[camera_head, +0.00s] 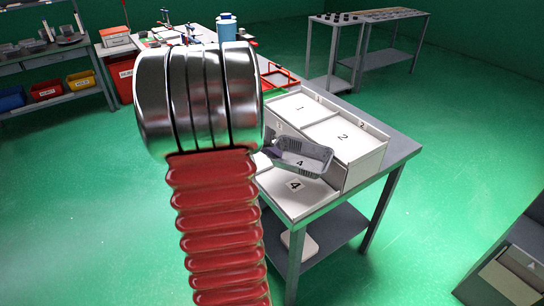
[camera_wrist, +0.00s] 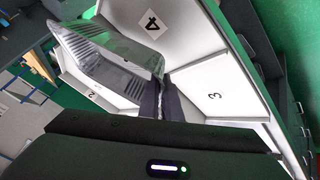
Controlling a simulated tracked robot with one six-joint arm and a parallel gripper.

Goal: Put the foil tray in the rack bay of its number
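The grey foil tray (camera_head: 309,150) carries a number 4 and hangs tilted over bay 4 of the white rack (camera_head: 364,163), apart from the bay floor as far as I can see. My gripper (camera_head: 270,152) is mostly hidden behind my arm in the head view. In the wrist view my gripper's dark fingers (camera_wrist: 162,92) are shut on the near end of the foil tray (camera_wrist: 105,52). The bay 4 card (camera_head: 295,185) lies on the bay floor, below the tray; it also shows in the wrist view (camera_wrist: 152,24).
Bay 1 (camera_head: 284,106) and bay 2 (camera_head: 357,148) look empty. Bay 3 (camera_wrist: 225,112) looks empty in the wrist view. Low white walls divide the bays. The rack stands on a grey table (camera_head: 398,152). A red frame (camera_head: 282,76) lies behind it.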

